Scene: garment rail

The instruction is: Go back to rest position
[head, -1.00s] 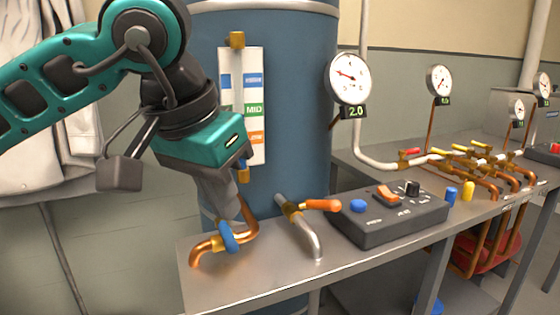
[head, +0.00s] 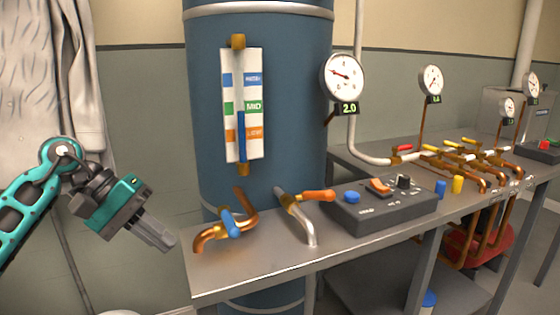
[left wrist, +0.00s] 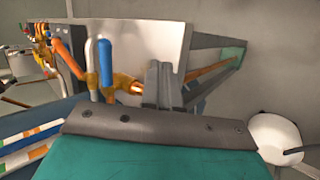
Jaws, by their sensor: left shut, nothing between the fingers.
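My left gripper (head: 158,236) is shut and empty in the head view. It hangs in free air left of the metal bench (head: 240,278), fingers pointing down and right. In the left wrist view its fingers (left wrist: 164,88) show close together. The copper tap with a blue lever (head: 230,223) stands on the bench, to the right of the gripper and apart from it. The blue lever also shows in the left wrist view (left wrist: 105,62). My right gripper is not in view.
A blue tank (head: 293,120) with a level gauge (head: 255,85) stands behind the bench. A steel tap with an orange lever (head: 317,195), a control box (head: 380,208) and pressure gauges (head: 342,77) are further right. White garments (head: 45,70) hang at the far left.

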